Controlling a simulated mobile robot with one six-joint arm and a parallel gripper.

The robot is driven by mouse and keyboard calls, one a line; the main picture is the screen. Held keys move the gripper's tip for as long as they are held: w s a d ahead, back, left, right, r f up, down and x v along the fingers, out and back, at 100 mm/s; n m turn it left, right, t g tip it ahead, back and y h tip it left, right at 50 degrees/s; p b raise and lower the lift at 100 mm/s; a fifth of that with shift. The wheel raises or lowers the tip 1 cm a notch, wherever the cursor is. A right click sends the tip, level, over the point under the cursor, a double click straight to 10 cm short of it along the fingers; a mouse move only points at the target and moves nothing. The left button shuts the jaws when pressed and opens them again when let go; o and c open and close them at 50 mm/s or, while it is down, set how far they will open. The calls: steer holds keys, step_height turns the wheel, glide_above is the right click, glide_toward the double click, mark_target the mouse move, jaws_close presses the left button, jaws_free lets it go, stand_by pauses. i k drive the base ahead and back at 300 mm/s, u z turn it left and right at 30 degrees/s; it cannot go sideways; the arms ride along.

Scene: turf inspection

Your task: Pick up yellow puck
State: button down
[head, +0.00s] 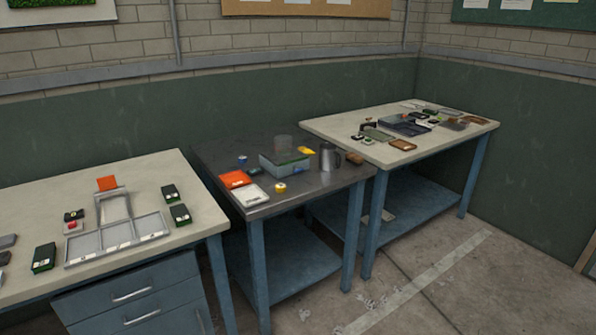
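A small round yellow object (281,188), which looks like the yellow puck, sits on the dark middle table (325,188) near its front edge. It is just right of a white tray-like item (252,195). A flatter yellow item (306,150) lies farther back on the same table; its kind is too small to tell. My gripper is not in view.
The middle table also holds an orange item (235,180), a green-grey bin (284,164) and a metal jug (330,157). A left bench (185,236) carries a divided tray and green-topped blocks. A right bench (440,152) is crowded. Floor (450,285) is open at the right.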

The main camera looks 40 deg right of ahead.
mark_target(281, 187)
steer(key=k, duration=1.35)
steer(key=z, duration=0.65)
steer(key=i, duration=0.85)
steer(key=z, duration=0.85)
steer(key=i, duration=1.85)
steer(key=u, duration=0.3)
